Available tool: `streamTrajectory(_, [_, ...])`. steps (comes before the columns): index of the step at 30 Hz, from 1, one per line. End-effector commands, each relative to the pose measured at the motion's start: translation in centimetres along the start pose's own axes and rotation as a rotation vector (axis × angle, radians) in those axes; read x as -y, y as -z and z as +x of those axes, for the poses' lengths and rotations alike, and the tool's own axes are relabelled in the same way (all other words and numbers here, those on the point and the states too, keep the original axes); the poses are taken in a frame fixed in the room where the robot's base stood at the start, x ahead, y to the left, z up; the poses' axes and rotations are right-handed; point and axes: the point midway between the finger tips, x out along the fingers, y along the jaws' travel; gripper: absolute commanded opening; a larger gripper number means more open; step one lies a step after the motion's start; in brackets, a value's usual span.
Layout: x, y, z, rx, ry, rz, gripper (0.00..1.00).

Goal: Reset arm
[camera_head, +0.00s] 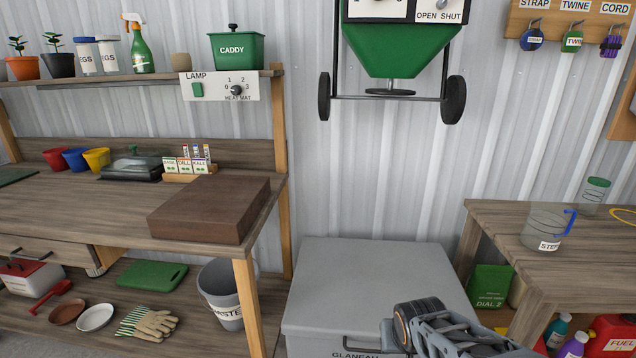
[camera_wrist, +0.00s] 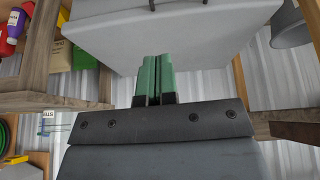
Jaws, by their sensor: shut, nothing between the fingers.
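My gripper (camera_wrist: 153,79) shows in the wrist view with its two green fingers together and nothing between them. Its fingertips point toward the grey lidded bin (camera_wrist: 185,35), which also stands on the floor in the middle of the head view (camera_head: 380,272). I cannot tell the exact gap between fingertips and bin. In the head view, part of my arm shows at the bottom right, in front of the bin; the fingers are not visible there.
A wooden bench (camera_head: 60,210) with a brown block (camera_head: 208,207) stands left. A right-hand table (camera_head: 560,275) holds a clear jug (camera_head: 543,230). A green spreader (camera_head: 400,50) hangs above the bin. A grey waste bucket (camera_head: 222,290) stands under the left bench. Space above the bin lid looks clear.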

Motion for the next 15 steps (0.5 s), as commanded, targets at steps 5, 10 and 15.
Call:
streamTrajectory(5, [-0.4, 2.6, -11.5, 0.04, 0.012, -0.02, 0.0])
streamTrajectory(10, [-0.4, 3.5, -18.4, 0.077, 0.034, -0.044, 0.0])
streamTrajectory(15, [-0.3, 3.8, -22.8, 0.102, 0.054, -0.064, 0.0])
